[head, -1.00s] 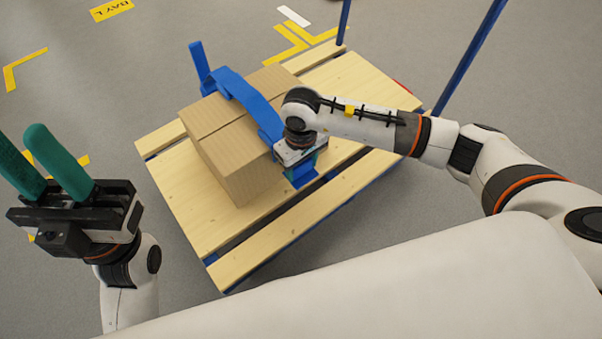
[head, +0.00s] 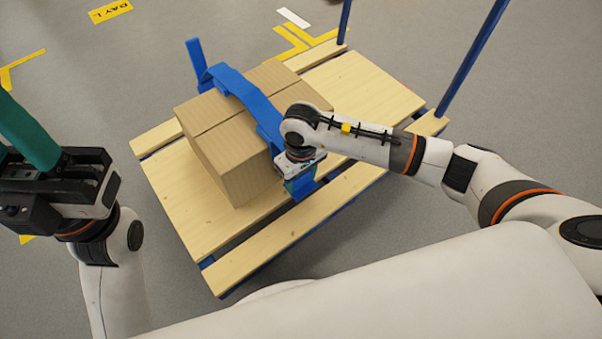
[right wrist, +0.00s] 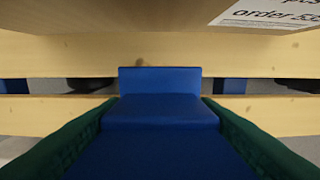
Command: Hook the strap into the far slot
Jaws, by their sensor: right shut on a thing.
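The blue strap (head: 238,84) arches over a cardboard box (head: 232,158) on a slatted wooden pallet deck (head: 180,205). One strap end stands up stiffly at the box's far left side. My right gripper (head: 303,180) is shut on the other end, low beside the box's right side. In the right wrist view the strap end (right wrist: 160,112) lies between the green fingers (right wrist: 160,125), its tip overlapping the dark gap (right wrist: 90,86) between two planks. I cannot tell whether it is in the gap. My left gripper (head: 28,135) is empty at the left edge, partly cut off, its jaws apart.
Blue posts (head: 468,60) rise from the pallet's far right side. A printed label (right wrist: 268,12) is on the box in the right wrist view. Grey floor with yellow markings (head: 110,11) surrounds the pallet.

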